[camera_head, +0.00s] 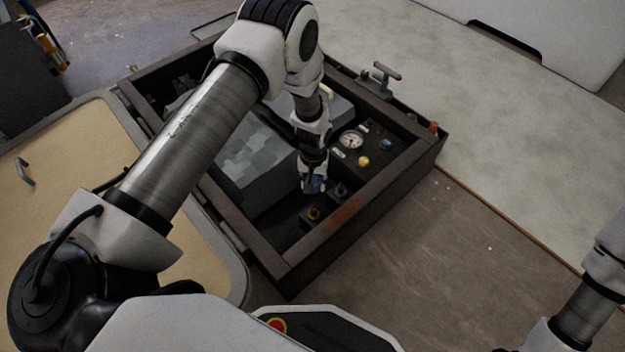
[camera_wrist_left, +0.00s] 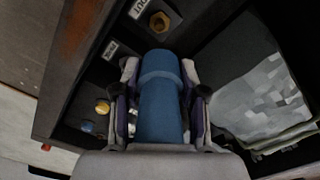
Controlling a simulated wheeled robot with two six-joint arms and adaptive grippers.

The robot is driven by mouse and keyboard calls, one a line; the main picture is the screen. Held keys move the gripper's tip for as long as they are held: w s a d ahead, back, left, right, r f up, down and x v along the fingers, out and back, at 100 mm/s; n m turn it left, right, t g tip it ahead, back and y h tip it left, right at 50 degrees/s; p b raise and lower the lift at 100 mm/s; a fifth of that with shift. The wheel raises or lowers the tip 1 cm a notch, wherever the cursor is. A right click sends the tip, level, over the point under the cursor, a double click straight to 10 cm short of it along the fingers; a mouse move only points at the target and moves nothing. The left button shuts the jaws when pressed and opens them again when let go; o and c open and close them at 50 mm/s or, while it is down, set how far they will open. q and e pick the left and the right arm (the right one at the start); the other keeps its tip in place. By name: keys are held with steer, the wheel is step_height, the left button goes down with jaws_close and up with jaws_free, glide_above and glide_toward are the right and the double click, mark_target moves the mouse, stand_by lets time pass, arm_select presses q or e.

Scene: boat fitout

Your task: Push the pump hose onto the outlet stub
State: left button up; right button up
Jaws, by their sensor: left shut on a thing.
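My left gripper (camera_head: 314,186) reaches down into the dark open box. In the left wrist view my left gripper (camera_wrist_left: 160,100) is shut on the blue pump hose (camera_wrist_left: 160,90), a thick cylinder between its fingers. The brass outlet stub (camera_wrist_left: 159,22) stands beyond the hose's far end, beside a label that seems to read OUT. The hose end points towards the stub, and a gap shows between them in this view. In the head view the stub (camera_head: 314,213) lies just below my gripper, and only a little of the blue hose (camera_head: 318,184) shows.
The dark box frame (camera_head: 350,215) surrounds the work. Inside are a gauge (camera_head: 351,140), a yellow knob (camera_head: 363,161), a blue knob (camera_head: 386,144) and a grey patterned block (camera_head: 250,165). A tan hatch panel (camera_head: 60,190) lies left.

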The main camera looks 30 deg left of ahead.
arm_select(q)
steer(key=b, duration=0.8)
glide_above(313, 209)
step_height(313, 209, down, 8)
steer(key=shift+f, duration=0.9)
steer(key=shift+d, duration=0.1)
steer(key=shift+f, duration=0.15)
steer(key=shift+f+b, duration=1.65)
steer(key=shift+f, duration=1.25)
steer(key=o, duration=1.3)
